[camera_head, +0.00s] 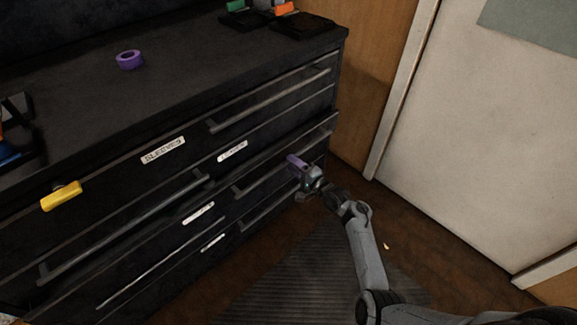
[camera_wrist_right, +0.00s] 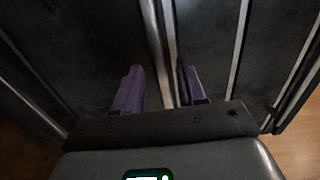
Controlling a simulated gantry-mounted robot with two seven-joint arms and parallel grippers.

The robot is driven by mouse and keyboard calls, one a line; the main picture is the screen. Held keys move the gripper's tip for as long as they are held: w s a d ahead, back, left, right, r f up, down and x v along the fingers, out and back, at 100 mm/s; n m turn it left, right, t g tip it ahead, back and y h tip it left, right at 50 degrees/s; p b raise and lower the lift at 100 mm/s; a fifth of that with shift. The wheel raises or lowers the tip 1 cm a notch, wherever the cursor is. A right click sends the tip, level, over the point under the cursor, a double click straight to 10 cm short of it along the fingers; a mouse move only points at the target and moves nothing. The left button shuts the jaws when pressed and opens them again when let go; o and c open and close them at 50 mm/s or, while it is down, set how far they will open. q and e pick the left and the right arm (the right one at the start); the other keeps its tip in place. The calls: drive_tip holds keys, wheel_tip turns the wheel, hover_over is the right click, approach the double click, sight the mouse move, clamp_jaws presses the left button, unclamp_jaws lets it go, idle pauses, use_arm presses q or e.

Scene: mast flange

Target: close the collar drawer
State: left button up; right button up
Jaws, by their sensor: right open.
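The black cabinet (camera_head: 120,180) has several drawers with long bar handles. A drawer in the right column (camera_head: 290,152), under a small label (camera_head: 232,151) too blurred to read surely, seems to stand slightly out; I take it as the collar drawer. My right gripper (camera_head: 296,163), with purple fingers, is at this drawer's front near its right end. In the right wrist view the fingers (camera_wrist_right: 160,88) are apart, with a pale bar or edge (camera_wrist_right: 158,45) running between them. I cannot tell whether they touch it. My left gripper is not in view.
A purple ring (camera_head: 130,60) lies on the cabinet top, with black trays (camera_head: 300,27) at the back right. A yellow block (camera_head: 62,196) is at the cabinet's front left edge. A pale door (camera_head: 470,130) stands at right. A ribbed dark mat (camera_head: 300,270) covers open floor.

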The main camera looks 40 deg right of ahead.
drive_tip(key=shift+w+b, duration=0.55)
drive_tip(key=shift+w, duration=0.85)
drive_tip(key=shift+s, duration=0.1)
drive_tip(key=shift+c, duration=0.7)
clamp_jaws()
